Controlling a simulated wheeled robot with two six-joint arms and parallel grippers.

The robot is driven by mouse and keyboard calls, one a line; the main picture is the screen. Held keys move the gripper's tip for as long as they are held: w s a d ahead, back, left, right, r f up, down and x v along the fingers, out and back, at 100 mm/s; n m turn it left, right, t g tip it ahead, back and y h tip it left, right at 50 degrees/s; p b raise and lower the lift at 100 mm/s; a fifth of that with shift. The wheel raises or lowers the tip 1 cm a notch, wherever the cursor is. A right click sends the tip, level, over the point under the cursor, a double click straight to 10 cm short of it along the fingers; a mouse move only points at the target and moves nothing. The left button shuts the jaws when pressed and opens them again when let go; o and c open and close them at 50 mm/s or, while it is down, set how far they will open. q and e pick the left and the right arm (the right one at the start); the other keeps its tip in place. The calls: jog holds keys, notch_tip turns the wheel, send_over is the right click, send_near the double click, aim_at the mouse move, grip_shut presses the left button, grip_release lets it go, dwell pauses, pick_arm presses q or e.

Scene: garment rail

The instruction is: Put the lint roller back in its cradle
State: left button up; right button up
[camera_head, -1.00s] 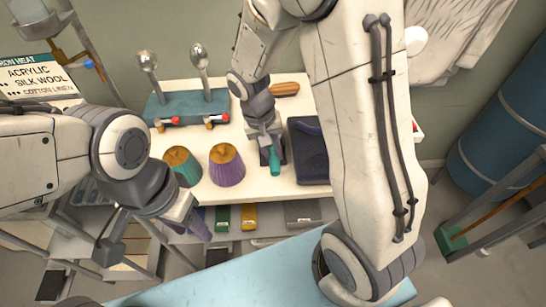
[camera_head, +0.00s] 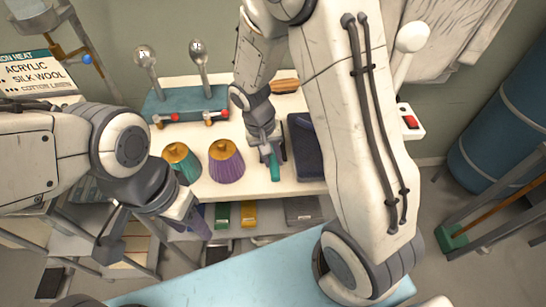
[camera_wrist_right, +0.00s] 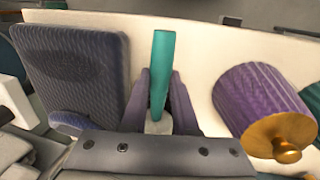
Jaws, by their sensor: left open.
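The lint roller (camera_head: 274,168) shows as a teal handle near the front of the white table. In the right wrist view its teal handle (camera_wrist_right: 161,75) stands between my right gripper's fingers, with a short whitish end close to the palm. My right gripper (camera_head: 268,155) is closed around it; the fingers (camera_wrist_right: 161,95) lie close along both sides. My left gripper (camera_head: 155,235) is open and empty, in front of the table at the left. I cannot pick out the cradle for certain.
A purple cone spool (camera_head: 228,165) and a teal one (camera_head: 188,170) stand left of my right gripper. A dark blue padded block (camera_head: 305,145) lies close on its right. Behind are a teal stand (camera_head: 185,103) and a wooden-backed brush (camera_head: 285,86). Coloured boxes fill the shelf below.

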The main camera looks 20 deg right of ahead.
jog(key=o, duration=0.3)
notch_tip(320, 180, up, 12)
jog(key=a+r, duration=0.1)
jog(key=a, duration=0.1)
jog(key=s+a+n+y, duration=0.1)
jog(key=s+a+n, duration=0.4)
jog(key=s, duration=0.4)
jog(key=s+a+r+n+y, duration=0.1)
jog(key=s+a+n, duration=0.3)
jog(key=s, duration=0.5)
jog(key=shift+a+r+n+t+y, duration=0.2)
jog(key=shift+a+n+t+y, duration=0.25)
jog(key=shift+n, duration=0.35)
